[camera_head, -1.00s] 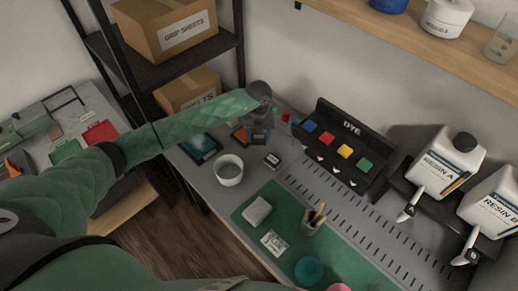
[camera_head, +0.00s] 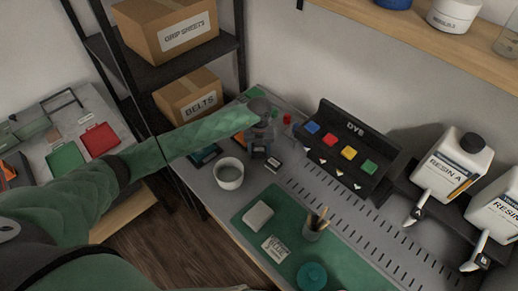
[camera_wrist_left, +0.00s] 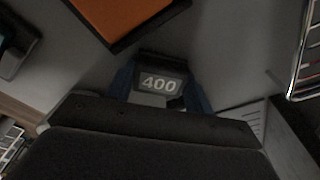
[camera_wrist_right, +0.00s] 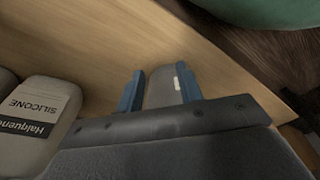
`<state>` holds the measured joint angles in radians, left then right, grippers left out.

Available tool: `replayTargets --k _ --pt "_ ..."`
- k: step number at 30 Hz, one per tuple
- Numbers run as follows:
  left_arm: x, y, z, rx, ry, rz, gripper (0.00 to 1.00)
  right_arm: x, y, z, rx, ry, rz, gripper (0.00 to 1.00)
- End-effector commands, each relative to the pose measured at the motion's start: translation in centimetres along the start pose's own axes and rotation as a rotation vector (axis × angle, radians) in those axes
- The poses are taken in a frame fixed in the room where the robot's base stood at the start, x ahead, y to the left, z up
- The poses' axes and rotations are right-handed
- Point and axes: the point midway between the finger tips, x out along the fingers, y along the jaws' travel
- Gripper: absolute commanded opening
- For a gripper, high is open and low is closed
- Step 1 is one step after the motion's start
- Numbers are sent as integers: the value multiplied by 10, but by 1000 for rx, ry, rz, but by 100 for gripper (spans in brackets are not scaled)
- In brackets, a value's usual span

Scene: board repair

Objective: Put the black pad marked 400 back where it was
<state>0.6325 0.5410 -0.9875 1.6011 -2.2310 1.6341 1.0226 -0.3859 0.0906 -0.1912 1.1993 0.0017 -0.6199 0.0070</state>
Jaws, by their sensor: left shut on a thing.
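The black pad marked 400 (camera_wrist_left: 160,84) sits between the blue fingers of my left gripper (camera_wrist_left: 160,92) in the left wrist view, its white number facing the camera. In the head view the left gripper (camera_head: 260,150) is over the back part of the grey worktop, and the pad is hard to make out there. A small dark block with a light label (camera_head: 273,165) lies close to the gripper's right. My right gripper (camera_wrist_right: 160,88) shows in the right wrist view with its blue fingers apart, above a wooden surface; a grey shape lies between or beyond them.
A grey cup (camera_head: 229,173) stands just in front of the left gripper. The dye rack (camera_head: 345,145) is to its right, with a red item (camera_head: 287,118) behind. An orange-faced thing (camera_wrist_left: 125,15) lies nearby. Silicone bottles (camera_wrist_right: 40,125) stand left of the right gripper.

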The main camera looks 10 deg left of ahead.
Motion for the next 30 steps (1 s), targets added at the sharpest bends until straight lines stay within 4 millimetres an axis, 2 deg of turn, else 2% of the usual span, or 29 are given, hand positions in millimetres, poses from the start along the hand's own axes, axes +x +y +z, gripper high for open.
replayTargets --k 3,4,7,20,25,30 --pt "3 0 0 0 0 0 31 -2 -1 -2 1 -1 -1 36" --pt "2 0 0 0 0 0 54 -3 -1 -3 1 -1 -1 36" --pt "2 0 0 0 0 0 74 -4 -1 -4 1 -1 -1 36" --pt "-4 0 0 0 0 0 74 -5 1 -2 0 6 1 36" --pt "-27 0 0 0 0 0 74 11 5 10 -6 14 5 36" --pt "-61 0 0 0 -3 0 74 19 10 34 -12 14 11 36"
